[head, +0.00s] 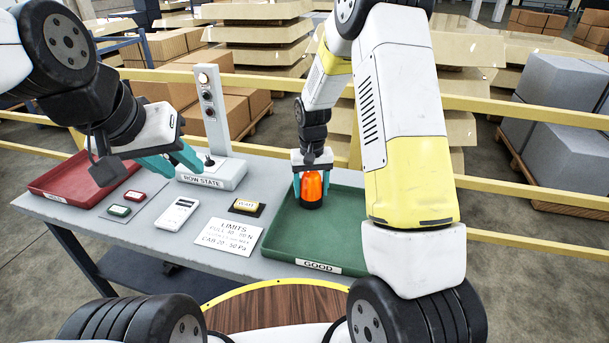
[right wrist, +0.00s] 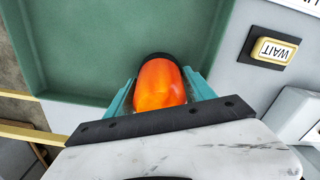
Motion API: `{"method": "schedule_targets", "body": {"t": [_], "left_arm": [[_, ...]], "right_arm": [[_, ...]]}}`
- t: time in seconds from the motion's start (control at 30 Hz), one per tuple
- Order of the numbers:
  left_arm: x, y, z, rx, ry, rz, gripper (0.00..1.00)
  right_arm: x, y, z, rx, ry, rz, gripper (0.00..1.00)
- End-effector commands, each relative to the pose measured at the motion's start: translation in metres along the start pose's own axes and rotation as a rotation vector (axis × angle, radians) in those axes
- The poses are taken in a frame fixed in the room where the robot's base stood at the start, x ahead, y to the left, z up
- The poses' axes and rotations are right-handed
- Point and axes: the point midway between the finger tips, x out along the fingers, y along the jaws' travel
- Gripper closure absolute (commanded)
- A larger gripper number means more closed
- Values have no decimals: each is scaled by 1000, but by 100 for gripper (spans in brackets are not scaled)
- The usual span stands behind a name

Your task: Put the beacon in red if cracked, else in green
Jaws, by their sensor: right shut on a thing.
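The orange beacon (head: 312,184) with a dark base is upright in or just over the green tray (head: 330,258), which is labelled GOOD, near its back left corner. My right gripper (head: 312,190) is shut on the beacon. In the right wrist view the beacon (right wrist: 160,84) sits between the teal fingers; no crack shows on the side I see, and its far side is hidden. I cannot tell whether its base touches the tray floor. The red tray (head: 70,185) at the left end of the table looks empty. My left gripper (head: 175,162) is open and empty above the table, beside the ROW STATE box.
The ROW STATE box (head: 212,175) has a post with buttons. A WAIT button (head: 246,206), a LIMITS card (head: 222,236), a white handheld device (head: 176,214) and red and green buttons (head: 120,211) lie between the trays. Yellow rails (head: 530,116) run behind the table.

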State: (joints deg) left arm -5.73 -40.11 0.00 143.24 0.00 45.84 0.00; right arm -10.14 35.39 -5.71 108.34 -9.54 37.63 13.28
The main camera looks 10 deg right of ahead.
Motion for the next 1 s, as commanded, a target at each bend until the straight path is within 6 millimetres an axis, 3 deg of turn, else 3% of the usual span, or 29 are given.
{"method": "schedule_targets", "body": {"t": [0.17,0.2,0.3,0.67,0.77,1.0], "left_arm": [[0,0,0,0,0,0,64],[0,0,0,0,0,0,64],[0,0,0,0,0,0,64],[0,0,0,0,0,0,64],[0,0,0,0,0,0,64],[0,0,0,0,0,0,64]], "right_arm": [[3,0,0,0,-1,0,88],[3,0,0,0,-1,0,33],[3,0,0,0,-1,0,15],[-1,0,0,0,1,0,15],[-11,0,0,0,2,0,15],[-61,0,-1,0,6,-1,15]]}}
